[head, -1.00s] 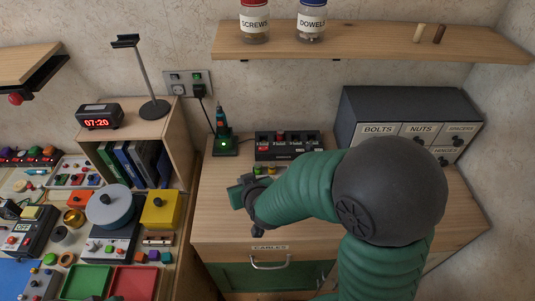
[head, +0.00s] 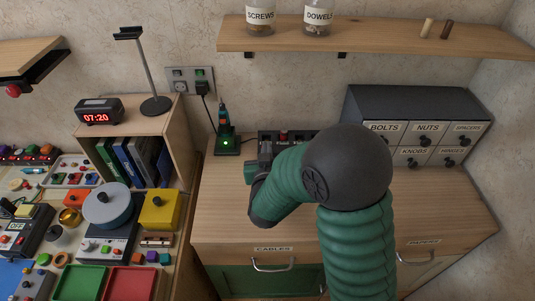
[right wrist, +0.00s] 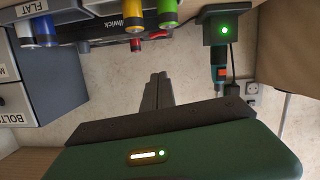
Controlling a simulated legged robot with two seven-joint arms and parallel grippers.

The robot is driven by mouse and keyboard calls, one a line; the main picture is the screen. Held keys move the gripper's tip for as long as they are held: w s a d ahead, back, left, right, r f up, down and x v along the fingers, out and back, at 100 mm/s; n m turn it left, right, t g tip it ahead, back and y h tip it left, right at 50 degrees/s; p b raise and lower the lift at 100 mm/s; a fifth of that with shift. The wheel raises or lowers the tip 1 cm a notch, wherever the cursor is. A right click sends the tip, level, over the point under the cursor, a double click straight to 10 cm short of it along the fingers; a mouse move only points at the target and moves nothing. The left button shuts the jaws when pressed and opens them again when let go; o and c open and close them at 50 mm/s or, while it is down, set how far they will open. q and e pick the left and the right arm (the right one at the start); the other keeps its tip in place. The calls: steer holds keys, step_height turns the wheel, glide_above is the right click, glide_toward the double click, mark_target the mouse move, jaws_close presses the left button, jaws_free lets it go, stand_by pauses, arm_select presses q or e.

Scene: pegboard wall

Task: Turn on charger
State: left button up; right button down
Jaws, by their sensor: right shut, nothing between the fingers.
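A small black charging stand (head: 227,148) with a lit green light stands at the back left of the right-hand desk. A slim dark tool with orange and blue parts (head: 222,115) stands upright in it. The stand (right wrist: 240,29) and its lit light also show in the right wrist view. A wall socket (head: 179,86) with a black plug (head: 202,88) is above left; a cable runs down from the plug. My right gripper (head: 265,147) is right of the stand, before a black switch box (head: 299,136). In the right wrist view its fingers (right wrist: 158,76) are together and empty. My left gripper is not in view.
My right arm hides part of the switch box and desktop. Several coloured cylinders (right wrist: 136,43) show near the box in the right wrist view. A grey drawer cabinet (head: 372,100) stands at right, a shelf (head: 380,43) above. The desk's front left (head: 222,210) is clear.

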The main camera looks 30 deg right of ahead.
steer(key=w+d+f, duration=0.4)
steer(key=w, duration=0.1)
steer(key=shift+d+f+b, duration=0.25)
steer(key=shift+f+b, duration=0.05)
steer(key=shift+b, duration=0.05)
steer(key=shift+f, duration=0.35)
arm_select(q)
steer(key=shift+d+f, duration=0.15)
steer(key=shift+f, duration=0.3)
arm_select(e)
steer(key=shift+s+a+f, duration=0.1)
steer(key=shift+a+f, duration=0.1)
